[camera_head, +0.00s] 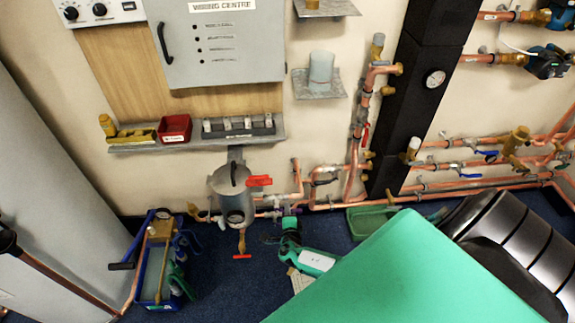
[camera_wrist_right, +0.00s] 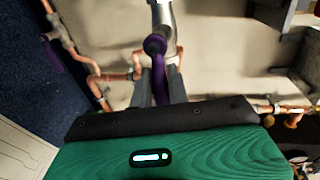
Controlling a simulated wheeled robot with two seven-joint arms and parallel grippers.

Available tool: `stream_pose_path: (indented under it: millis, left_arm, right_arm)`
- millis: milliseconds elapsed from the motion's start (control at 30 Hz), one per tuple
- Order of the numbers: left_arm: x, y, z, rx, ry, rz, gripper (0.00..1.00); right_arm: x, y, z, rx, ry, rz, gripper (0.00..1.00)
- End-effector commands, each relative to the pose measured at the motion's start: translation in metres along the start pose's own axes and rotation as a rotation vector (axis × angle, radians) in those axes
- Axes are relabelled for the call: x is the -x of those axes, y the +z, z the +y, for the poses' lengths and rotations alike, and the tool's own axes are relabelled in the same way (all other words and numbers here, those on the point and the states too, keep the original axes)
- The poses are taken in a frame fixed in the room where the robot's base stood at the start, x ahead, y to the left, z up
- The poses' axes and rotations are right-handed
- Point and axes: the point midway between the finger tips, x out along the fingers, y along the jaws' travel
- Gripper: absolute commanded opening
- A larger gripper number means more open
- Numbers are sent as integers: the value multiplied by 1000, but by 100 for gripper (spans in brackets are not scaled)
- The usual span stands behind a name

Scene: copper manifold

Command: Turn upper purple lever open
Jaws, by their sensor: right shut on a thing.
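In the right wrist view a purple lever (camera_wrist_right: 158,80) with a rounded hub hangs from a grey metal valve piece (camera_wrist_right: 163,14). My right gripper (camera_wrist_right: 161,88) is shut on this lever, one grey finger on each side of it. A second purple lever (camera_wrist_right: 52,56) shows at the left on a copper pipe, closer to the blue floor and apart from the gripper. In the head view my right gripper (camera_head: 290,222) is at the low pipes beside the grey vessel; it hides most of the lever there. My left gripper is not in view.
A grey vessel (camera_head: 228,188) with red handles stands just left of the gripper. Copper pipes (camera_head: 350,203) run along the wall's foot. A blue crate (camera_head: 147,282) sits on the floor at left, and a green tray (camera_head: 368,222) lies right of the gripper. A shelf (camera_head: 135,148) is above.

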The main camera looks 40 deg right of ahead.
Motion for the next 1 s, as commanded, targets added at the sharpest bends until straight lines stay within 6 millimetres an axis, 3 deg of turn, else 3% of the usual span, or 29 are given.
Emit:
stream_pose_path:
  millis: [67, 100, 200, 567, 733, 1000]
  left_arm:
    - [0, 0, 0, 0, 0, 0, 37]
    - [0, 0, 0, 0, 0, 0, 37]
    - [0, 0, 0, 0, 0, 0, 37]
    - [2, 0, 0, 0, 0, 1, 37]
    - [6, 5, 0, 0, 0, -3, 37]
    - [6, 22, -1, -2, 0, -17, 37]
  right_arm:
    - [0, 1, -1, 1, -2, -1, 0]
    - [0, 1, -1, 1, -2, -1, 23]
    - [0, 1, -1, 1, -2, -1, 36]
    - [6, 0, -1, 0, 0, -2, 36]
    - [34, 0, -2, -1, 1, -2, 36]
    - [96, 1, 0, -1, 2, -3, 36]
